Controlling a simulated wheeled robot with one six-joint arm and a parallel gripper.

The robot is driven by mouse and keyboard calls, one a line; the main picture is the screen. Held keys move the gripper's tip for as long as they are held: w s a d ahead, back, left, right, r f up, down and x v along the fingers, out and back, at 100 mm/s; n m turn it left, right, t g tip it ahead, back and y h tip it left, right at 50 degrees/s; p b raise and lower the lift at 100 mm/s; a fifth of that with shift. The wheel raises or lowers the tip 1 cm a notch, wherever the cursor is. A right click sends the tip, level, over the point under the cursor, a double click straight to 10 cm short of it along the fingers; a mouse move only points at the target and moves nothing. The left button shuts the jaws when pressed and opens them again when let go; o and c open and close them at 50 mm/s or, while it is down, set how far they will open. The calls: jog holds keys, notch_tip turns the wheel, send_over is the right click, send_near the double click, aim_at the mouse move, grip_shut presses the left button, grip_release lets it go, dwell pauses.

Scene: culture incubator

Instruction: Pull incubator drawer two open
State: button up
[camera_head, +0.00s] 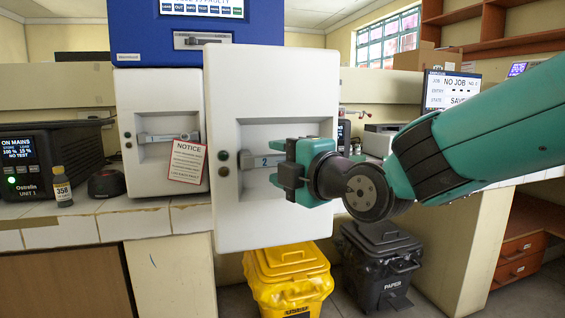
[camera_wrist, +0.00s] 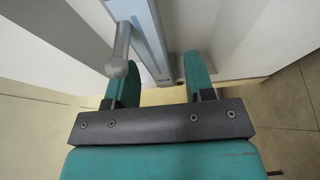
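Drawer two is a large white front panel (camera_head: 272,95) in the middle of the head view, with a recess and a grey handle (camera_head: 262,161) marked 2. The panel stands nearer to me than the blue-topped incubator behind it, so the drawer looks pulled out. My gripper (camera_head: 289,170) is at the right part of the handle. In the wrist view my two green fingers (camera_wrist: 163,82) stand apart on either side of the handle's bar (camera_wrist: 152,45), with narrow gaps showing. A grey rounded rod (camera_wrist: 117,62) sits by the left finger. The right handle end is hidden in the head view.
Left of it is another white door (camera_head: 160,100) with a handle and a notice (camera_head: 187,161). A yellow bin (camera_head: 290,280) and a black bin (camera_head: 380,265) stand below. A bottle (camera_head: 62,188) and a black unit (camera_head: 30,165) sit on the left bench.

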jog(key=b+v, duration=0.1)
jog(key=v, duration=1.6)
jog(key=shift+s, duration=0.2)
jog(key=shift+d, duration=0.1)
